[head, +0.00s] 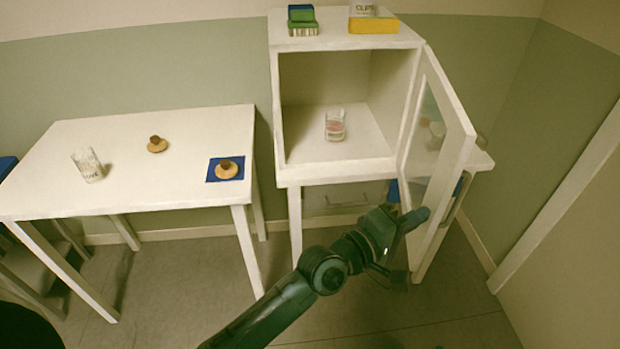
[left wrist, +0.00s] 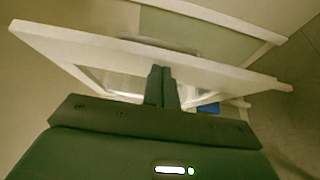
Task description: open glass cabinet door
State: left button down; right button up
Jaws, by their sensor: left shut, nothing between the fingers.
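The glass cabinet door (head: 466,130) has a white frame and a clear pane, and stands swung wide open to the right of the white cabinet (head: 345,42). A grey bar handle (head: 452,203) shows on its outer side. My left gripper (head: 422,216) is at the lower part of the door, on its inner side, overlapping the frame in the head view. In the left wrist view its fingers (left wrist: 161,86) are shut together with nothing between them, close to the door frame (left wrist: 100,50). Whether they touch it I cannot tell. My right gripper is not in view.
A clear glass (head: 335,126) stands inside the open cabinet. Boxes (head: 373,24) and green blocks (head: 302,20) sit on top. A white table (head: 135,180) at left holds a glass (head: 88,165) and two biscuit-like pieces, one on a blue mat (head: 214,176). A wall is at right.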

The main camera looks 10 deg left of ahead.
pick_arm(q)
jog(key=b+v, duration=0.1)
jog(key=v, duration=1.2)
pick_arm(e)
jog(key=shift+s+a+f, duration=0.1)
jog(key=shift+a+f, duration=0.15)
